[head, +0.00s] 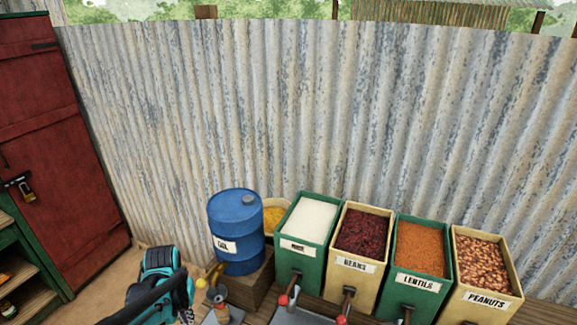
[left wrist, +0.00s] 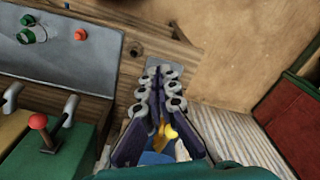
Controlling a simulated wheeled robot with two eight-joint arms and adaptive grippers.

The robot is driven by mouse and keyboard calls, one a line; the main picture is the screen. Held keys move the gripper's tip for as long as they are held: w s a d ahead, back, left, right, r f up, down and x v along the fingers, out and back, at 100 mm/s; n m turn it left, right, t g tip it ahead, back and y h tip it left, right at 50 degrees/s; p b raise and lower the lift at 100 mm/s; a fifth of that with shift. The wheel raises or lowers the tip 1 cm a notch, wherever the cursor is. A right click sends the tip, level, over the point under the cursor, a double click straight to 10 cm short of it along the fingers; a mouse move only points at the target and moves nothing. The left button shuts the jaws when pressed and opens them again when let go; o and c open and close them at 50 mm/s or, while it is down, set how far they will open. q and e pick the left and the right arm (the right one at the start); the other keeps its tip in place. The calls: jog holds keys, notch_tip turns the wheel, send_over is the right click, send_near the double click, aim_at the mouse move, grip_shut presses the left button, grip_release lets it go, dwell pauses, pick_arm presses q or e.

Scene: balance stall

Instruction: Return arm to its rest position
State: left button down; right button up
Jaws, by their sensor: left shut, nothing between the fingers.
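My left gripper (head: 187,314) is at the bottom of the head view, left of the blue oil drum (head: 236,232), with its teal wrist above the fingers. In the left wrist view the dark fingers (left wrist: 162,76) with grey rings run close together and are shut with nothing held. A yellow part (left wrist: 181,130) and a bit of blue show behind the fingers. My right gripper is in neither view.
Bins of rice (head: 308,221), beans (head: 362,229), lentils (head: 420,250) and peanuts (head: 482,265) stand along the corrugated wall (head: 300,100). A red cupboard (head: 50,150) is at left. The wrist view shows a grey panel (left wrist: 70,60) and a red-knobbed tap (left wrist: 38,122).

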pick_arm(q)
jog(key=s+d+f+m+t+b, duration=0.1)
jog(key=s+d+f+t+b, duration=0.5)
jog(key=b, duration=1.6)
jog(key=s+d+f, duration=0.3)
jog(key=s+f, duration=0.1)
jog(key=f, duration=0.2)
jog(key=shift+s+d+f+t, duration=0.25)
jog(key=shift+s+f+t, duration=0.05)
jog(key=shift+s+f, duration=0.1)
